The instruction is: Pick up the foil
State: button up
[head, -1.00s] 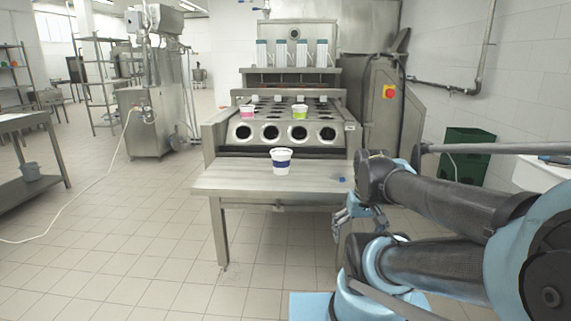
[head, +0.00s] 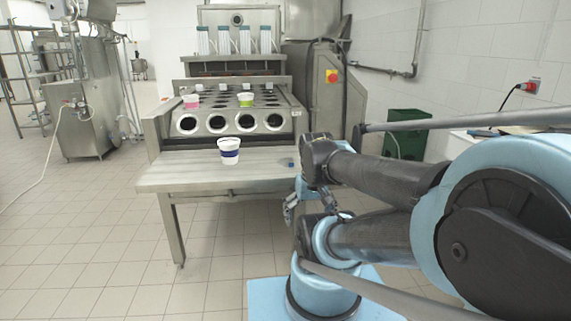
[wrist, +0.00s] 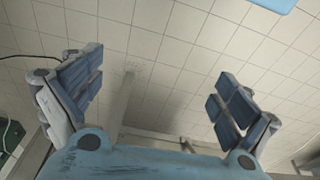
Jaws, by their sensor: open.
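I cannot make out the foil for sure in either view. A small dark blue thing (head: 291,163) lies near the right end of the steel table (head: 170,176) in the head view; it is too small to tell what it is. My gripper (wrist: 157,90) is open and empty in the wrist view, its blue-padded fingers wide apart over the tiled floor. In the head view my gripper (head: 290,208) hangs low by the table's right end, partly hidden by my arm.
A white cup with a blue band (head: 230,156) stands on the table. A green crate (head: 407,134) stands by the right wall. The floor at front left is clear.

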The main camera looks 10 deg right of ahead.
aim_at(290, 160)
jog(key=z, duration=1.3)
jog(key=k, duration=1.05)
jog(key=u, duration=1.7)
jog(key=i, duration=1)
